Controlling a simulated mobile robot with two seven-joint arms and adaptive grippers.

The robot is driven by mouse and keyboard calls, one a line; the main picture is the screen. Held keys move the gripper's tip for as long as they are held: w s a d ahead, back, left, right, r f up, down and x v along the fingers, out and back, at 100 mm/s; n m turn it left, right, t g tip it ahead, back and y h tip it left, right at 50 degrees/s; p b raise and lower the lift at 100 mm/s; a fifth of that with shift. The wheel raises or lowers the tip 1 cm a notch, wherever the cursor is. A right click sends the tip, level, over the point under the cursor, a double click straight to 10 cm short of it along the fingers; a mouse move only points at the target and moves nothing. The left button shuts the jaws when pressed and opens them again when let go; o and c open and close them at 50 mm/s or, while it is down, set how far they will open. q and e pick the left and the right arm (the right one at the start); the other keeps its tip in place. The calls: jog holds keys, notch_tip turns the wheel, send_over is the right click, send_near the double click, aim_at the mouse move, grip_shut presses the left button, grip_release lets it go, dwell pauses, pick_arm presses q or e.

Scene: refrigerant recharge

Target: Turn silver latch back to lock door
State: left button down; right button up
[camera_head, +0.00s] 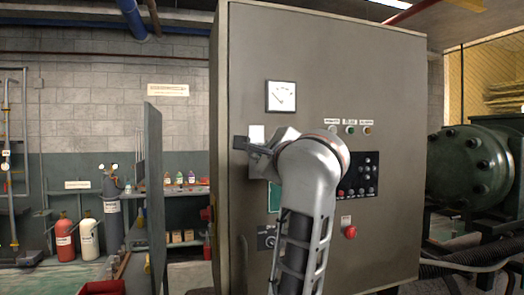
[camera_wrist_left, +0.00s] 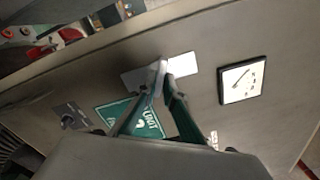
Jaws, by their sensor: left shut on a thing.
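The grey cabinet door (camera_head: 385,75) fills the middle of the head view and looks flush with the cabinet. The silver latch (camera_head: 257,134) is near its left edge, below the gauge. It also shows in the left wrist view as a pale handle (camera_wrist_left: 158,72) with light plates on both sides. My left gripper (camera_head: 262,151) is at the latch; in the left wrist view its fingers (camera_wrist_left: 162,88) are closed around the handle. The wrist hides part of the latch in the head view, and its exact angle is hard to tell. My right gripper is not in view.
A square gauge (camera_head: 281,96), a button panel (camera_head: 358,176) and a red knob (camera_head: 350,232) are on the door. A green sign (camera_wrist_left: 128,118) lies beside the fingers. A tall dark panel (camera_head: 155,200) stands left, and a green flanged machine (camera_head: 470,165) right.

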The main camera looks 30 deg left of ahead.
pick_arm(q)
jog(key=m+p, duration=0.1)
jog(key=m, duration=0.2)
dwell(0.4)
jog(key=m+p, duration=0.1)
jog(key=m, duration=0.3)
jog(key=shift+p, duration=0.35)
jog(key=shift+m, duration=0.4)
jog(key=m, duration=0.3)
jog(key=c, duration=2.2)
grip_release()
